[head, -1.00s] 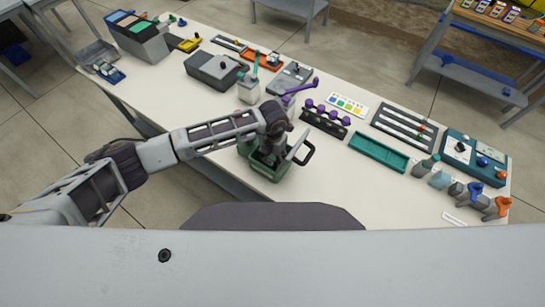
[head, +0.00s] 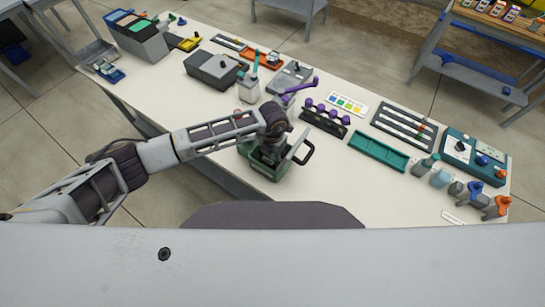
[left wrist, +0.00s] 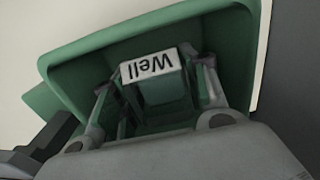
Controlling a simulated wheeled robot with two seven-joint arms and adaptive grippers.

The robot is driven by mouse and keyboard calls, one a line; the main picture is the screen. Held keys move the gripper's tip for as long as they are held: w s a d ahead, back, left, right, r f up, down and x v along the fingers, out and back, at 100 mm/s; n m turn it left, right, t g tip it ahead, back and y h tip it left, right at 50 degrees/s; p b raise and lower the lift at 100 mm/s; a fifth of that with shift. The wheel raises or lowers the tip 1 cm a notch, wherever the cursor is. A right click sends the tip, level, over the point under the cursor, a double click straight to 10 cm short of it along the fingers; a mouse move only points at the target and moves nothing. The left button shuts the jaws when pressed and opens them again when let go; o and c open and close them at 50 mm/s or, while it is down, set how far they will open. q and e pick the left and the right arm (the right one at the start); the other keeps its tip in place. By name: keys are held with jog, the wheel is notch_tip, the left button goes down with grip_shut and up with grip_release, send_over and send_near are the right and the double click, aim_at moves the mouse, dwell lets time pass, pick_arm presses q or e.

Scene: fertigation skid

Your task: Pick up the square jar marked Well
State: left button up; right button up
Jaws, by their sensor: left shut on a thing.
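The square jar marked Well (left wrist: 162,88) shows in the left wrist view, a green jar with a white label on its top edge, inside a green carrier (left wrist: 85,72). My left gripper (left wrist: 160,100) has a finger on each side of the jar and is shut on it. In the head view the green carrier (head: 277,174) stands on the table near its front edge, and my left gripper (head: 270,155) reaches down into it. The jar is hidden there by my gripper and wrist. My right gripper is not in view.
The table (head: 340,190) is clear to the carrier's right.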

pick_arm(q)
jog(key=shift+r, duration=0.1)
notch_tip(320, 180, up, 10)
jog(key=b, duration=0.1)
jog(key=shift+b, duration=0.35)
dwell(0.7)
